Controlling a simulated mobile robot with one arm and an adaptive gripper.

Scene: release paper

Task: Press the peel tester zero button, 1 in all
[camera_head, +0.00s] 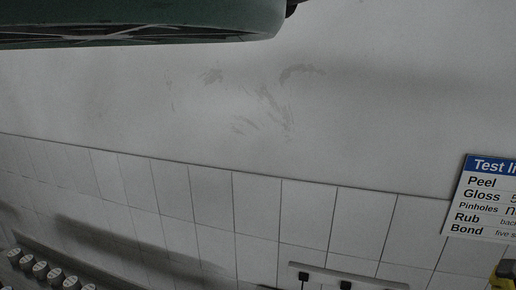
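The peel tester and its zero button do not show in the head view. My gripper does not show either. A sign (484,199) with a blue header, reading "Test In…" and listing Peel, Gloss, Pinholes, Rub and Bond, is cut off by the right edge.
A grey wall (330,120) with scuff marks stands above white tiles (306,215). A dark green lamp-like body (140,20) hangs at the top left. Several pale round caps (41,270) are at the bottom left. Sockets (345,280) and a yellow object (503,275) are low right.

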